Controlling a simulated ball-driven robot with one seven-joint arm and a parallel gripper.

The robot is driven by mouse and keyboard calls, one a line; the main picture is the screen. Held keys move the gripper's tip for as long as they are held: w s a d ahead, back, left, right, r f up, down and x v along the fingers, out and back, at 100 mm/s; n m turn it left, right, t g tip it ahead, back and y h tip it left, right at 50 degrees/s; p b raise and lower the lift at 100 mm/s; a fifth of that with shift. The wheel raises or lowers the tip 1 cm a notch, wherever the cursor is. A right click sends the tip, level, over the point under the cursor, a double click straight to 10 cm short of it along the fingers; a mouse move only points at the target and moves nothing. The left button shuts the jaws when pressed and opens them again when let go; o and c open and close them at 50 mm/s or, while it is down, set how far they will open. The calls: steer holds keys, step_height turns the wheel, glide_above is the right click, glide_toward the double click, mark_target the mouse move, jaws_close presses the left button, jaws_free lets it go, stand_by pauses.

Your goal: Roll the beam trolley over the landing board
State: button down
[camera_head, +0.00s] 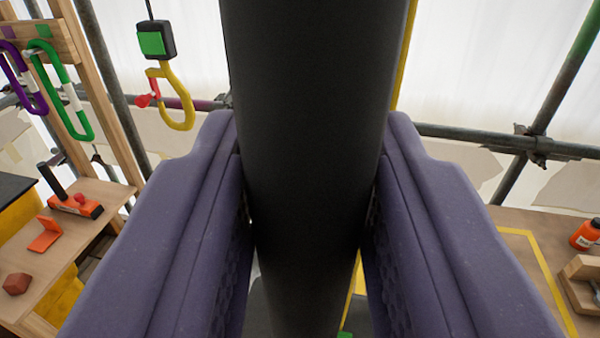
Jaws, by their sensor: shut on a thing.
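My gripper (312,180) has two purple jaws, one at each side of a thick black cylinder (315,80). The jaws are shut on this cylinder, which runs from the top edge down through the middle of the view. A yellow hook (180,112) with a red latch hangs at the upper left under a black block with a green face (155,40), on a dark line. The beam trolley is not recognisable in this view. A wooden surface with a yellow outline (535,255) lies at the lower right; I cannot tell whether it is the landing board.
Grey scaffold tubes (460,135) cross behind, before white sheeting. At left, purple and green carabiners (65,90) hang on a wooden frame, above a shelf (105,195) with orange tools. An orange bottle (585,235) and a wooden holder (580,285) stand at right.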

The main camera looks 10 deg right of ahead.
steer(key=shift+w+a+r+p, duration=0.15)
steer(key=shift+a+p, duration=0.1)
steer(key=shift+a, duration=0.2)
steer(key=shift+w+a+p, duration=0.15)
steer(key=shift+a+p, duration=0.05)
steer(key=shift+a, duration=0.25)
steer(key=c, duration=1.1)
jaws_free()
steer(key=shift+o, duration=0.8)
steer(key=shift+w+a, duration=0.1)
steer(key=shift+a, duration=0.15)
steer(key=shift+d, duration=0.1)
